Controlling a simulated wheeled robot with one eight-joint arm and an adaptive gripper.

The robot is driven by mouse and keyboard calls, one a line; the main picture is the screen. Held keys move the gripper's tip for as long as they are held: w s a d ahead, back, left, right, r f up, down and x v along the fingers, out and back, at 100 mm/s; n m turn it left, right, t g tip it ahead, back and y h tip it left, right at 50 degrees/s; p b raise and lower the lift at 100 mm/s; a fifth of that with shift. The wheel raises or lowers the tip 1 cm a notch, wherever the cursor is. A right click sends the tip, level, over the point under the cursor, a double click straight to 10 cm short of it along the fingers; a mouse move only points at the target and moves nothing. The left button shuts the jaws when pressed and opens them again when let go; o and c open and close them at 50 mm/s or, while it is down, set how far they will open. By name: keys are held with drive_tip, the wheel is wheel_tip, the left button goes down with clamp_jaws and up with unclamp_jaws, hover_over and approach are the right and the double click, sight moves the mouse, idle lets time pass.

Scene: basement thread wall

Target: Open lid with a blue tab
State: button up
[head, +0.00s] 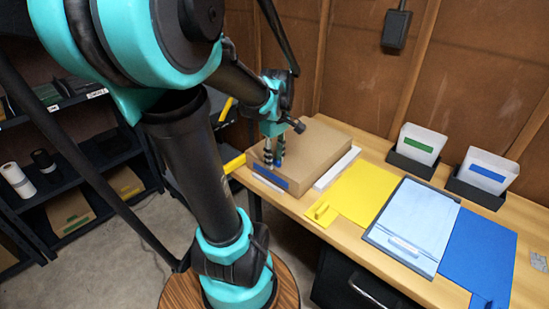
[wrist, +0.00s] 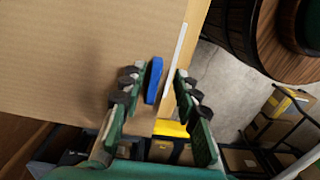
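The brown cardboard box (head: 318,150) with a flat, closed lid sits at the left end of the wooden bench. Its lid (wrist: 80,50) fills much of the wrist view. A blue tab (wrist: 153,80) stands out at the lid's edge. A blue strip (head: 270,178) also shows low on the box's front in the head view. My gripper (head: 274,162) points down at the box's front edge. In the wrist view my gripper (wrist: 155,78) is open, its fingers either side of the tab, closer on the left. Contact with the tab is not clear.
On the bench (head: 341,228) lie a yellow sheet (head: 362,190), a clipboard (head: 415,225) and a blue sheet (head: 482,255). Two dark holders with white cards, green-marked (head: 420,145) and blue-marked (head: 488,173), stand behind. Dark shelves (head: 75,165) are at left.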

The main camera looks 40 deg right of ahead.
drive_tip(key=shift+w, duration=0.1)
drive_tip(key=shift+w+d, duration=0.4)
drive_tip(key=shift+d, duration=0.05)
clamp_jaws()
drive_tip(key=shift+s+r, duration=0.1)
